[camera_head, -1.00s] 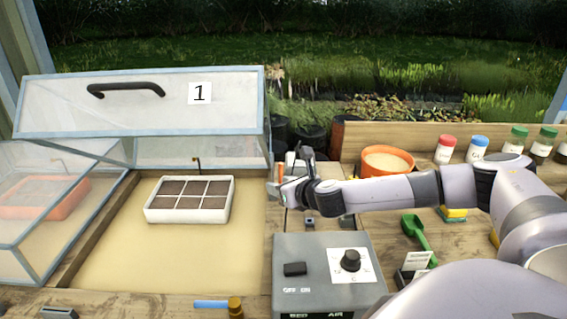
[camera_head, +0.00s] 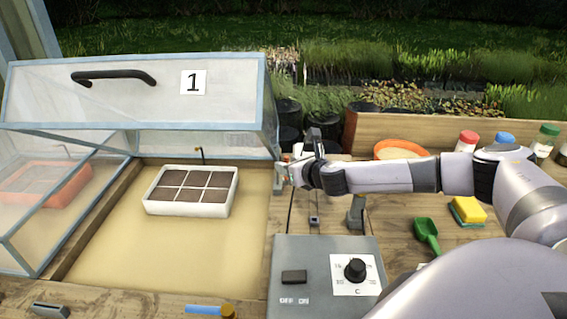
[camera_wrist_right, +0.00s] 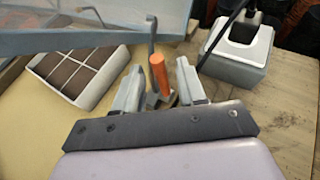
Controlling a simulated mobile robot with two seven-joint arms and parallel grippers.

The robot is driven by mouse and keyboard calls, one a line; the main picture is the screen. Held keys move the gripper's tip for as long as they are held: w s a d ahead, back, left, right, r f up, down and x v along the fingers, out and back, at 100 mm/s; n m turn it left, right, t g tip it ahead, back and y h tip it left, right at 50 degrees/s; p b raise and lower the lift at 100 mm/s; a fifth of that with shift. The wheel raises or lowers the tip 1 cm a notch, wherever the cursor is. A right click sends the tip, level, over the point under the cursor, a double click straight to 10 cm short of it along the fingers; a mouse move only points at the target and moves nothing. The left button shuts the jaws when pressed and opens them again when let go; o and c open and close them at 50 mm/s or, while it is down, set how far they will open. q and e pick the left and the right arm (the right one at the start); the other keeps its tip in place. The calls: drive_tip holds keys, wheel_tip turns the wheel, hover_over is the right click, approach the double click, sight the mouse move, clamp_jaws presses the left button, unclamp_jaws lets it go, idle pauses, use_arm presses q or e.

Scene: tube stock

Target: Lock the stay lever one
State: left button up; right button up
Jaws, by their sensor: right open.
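The lid marked 1 (camera_head: 120,100) of the glazed cold frame stands raised, with a black handle on it. The orange stay lever (camera_wrist_right: 158,72) shows in the right wrist view at the frame's edge, beside an upright grey rod (camera_wrist_right: 151,38). My right gripper (camera_wrist_right: 160,88) is open, with one finger on each side of the lever; I cannot tell whether either touches it. In the head view my right gripper (camera_head: 284,172) is at the frame's right edge, and the lever there is mostly hidden. My left gripper is not in view.
A white seed tray (camera_head: 187,210) sits inside the frame. A grey control box (camera_head: 325,255) with a knob stands in front of my right arm. A green scoop (camera_head: 427,232), a yellow sponge (camera_head: 468,210) and an orange-rimmed pot (camera_head: 400,146) lie to the right.

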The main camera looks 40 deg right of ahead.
drive_tip(key=shift+x, duration=1.9)
clamp_jaws()
